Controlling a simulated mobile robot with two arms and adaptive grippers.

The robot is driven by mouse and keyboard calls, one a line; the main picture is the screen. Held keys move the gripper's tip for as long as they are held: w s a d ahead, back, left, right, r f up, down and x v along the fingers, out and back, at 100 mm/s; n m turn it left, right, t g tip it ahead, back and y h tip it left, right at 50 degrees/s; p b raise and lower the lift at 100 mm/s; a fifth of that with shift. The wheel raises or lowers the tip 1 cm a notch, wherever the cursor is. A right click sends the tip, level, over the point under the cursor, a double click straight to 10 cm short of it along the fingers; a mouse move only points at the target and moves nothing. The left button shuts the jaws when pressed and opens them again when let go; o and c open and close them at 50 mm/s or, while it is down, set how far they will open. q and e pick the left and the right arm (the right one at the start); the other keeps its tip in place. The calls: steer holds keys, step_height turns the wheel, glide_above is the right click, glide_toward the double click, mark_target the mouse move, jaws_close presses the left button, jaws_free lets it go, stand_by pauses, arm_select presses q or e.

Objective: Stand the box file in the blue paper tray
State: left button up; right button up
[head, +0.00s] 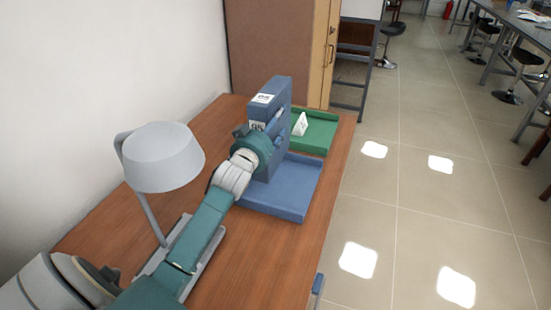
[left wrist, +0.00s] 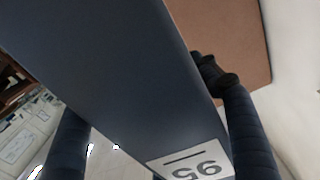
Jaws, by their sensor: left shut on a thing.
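The file is over the tray's far-left part. My gripper hides part of the file, and I cannot tell whether its base touches the tray floor. My right gripper is out of view.
A green tray (head: 318,131) with a white label card (head: 301,124) lies just behind the blue tray. A grey desk lamp (head: 164,158) stands left of my left arm. The wooden table (head: 275,250) ends at the right, with open floor beyond. A cabinet (head: 280,45) stands behind.

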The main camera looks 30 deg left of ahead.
arm_select(q)
steer(key=f, duration=0.4)
steer(key=shift+s+d+f, duration=0.15)
steer(key=shift+s, duration=0.15)
step_height(320, 180, down, 3)
steer(key=shift+f, duration=0.2)
steer(key=o, duration=1.3)
steer(key=shift+f, duration=0.1)
steer(key=shift+o, duration=1.1)
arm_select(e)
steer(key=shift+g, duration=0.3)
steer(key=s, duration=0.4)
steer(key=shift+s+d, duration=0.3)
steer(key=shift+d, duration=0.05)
arm_select(q)
steer(key=shift+s, duration=0.1)
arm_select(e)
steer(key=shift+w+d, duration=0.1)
